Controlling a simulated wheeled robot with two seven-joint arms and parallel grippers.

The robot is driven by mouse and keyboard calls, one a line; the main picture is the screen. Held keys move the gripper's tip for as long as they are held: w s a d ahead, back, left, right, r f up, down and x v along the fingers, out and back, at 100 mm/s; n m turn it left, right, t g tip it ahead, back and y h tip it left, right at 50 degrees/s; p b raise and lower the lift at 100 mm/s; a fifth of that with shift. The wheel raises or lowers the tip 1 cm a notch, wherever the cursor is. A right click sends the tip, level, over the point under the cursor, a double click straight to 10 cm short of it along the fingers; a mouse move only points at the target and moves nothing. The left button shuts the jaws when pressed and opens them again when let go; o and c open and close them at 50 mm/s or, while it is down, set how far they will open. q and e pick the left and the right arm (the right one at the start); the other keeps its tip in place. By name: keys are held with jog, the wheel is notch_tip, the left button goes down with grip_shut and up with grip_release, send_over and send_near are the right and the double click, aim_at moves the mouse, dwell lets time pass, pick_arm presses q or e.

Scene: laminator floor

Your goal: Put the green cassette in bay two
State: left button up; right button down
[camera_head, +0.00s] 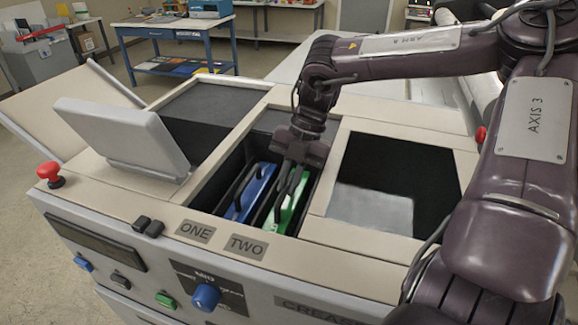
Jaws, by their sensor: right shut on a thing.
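The green cassette (289,211) is down in the right-hand slot of the recessed well, behind the label TWO (246,247). My right gripper (287,185) reaches down into the well from above and is shut on the cassette's dark handle. The gripper hides part of the cassette's top. A blue cassette (246,192) with a dark handle sits beside it on the left, behind the label ONE (195,231). Whether the green cassette rests fully on the slot floor cannot be seen. My left gripper is not in view.
A raised grey lid (122,133) stands left of the well. A red mushroom button (49,174) is at the left corner. An open dark recess (385,185) lies right of the well. The front panel has a blue knob (206,297). A blue workbench (180,27) stands behind.

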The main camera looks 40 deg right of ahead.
jog(key=shift+s+f, duration=0.1)
jog(key=shift+f, duration=0.25)
jog(key=c, duration=1.4)
grip_release()
jog(key=shift+b+v, duration=0.8)
jog(key=shift+v, duration=3.1)
